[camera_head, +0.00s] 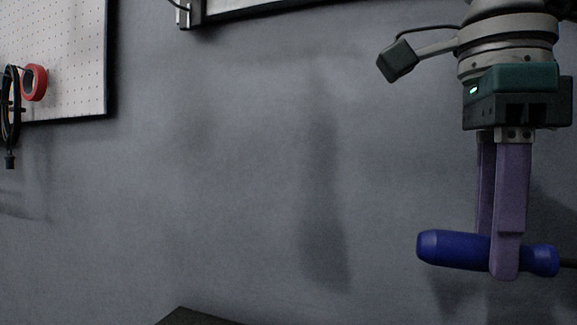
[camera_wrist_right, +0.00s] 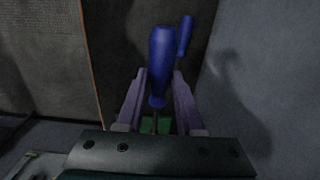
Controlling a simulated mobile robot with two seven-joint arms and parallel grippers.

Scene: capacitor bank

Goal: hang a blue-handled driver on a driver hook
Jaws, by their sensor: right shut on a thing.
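A driver with a blue handle (camera_head: 455,249) is in my right gripper (camera_head: 496,256), whose purple fingers point down and are shut around the handle. The handle lies nearly level across the fingers, and its dark shaft runs out of the picture at the right. In the right wrist view the held blue handle (camera_wrist_right: 161,60) stands out between the fingers, with its shaft towards the bottom. A second, smaller-looking blue handle (camera_wrist_right: 185,37) shows beyond it, apart from the fingers. My left gripper is out of view. I cannot make out a driver hook in either view.
A white pegboard (camera_head: 60,75) hangs on the grey wall at the left, with a red ring (camera_head: 35,83) and a black looped cable (camera_head: 10,110). A dark-edged panel (camera_head: 250,10) is at the top. A dark corner (camera_head: 195,317) shows at the bottom. The middle is bare wall.

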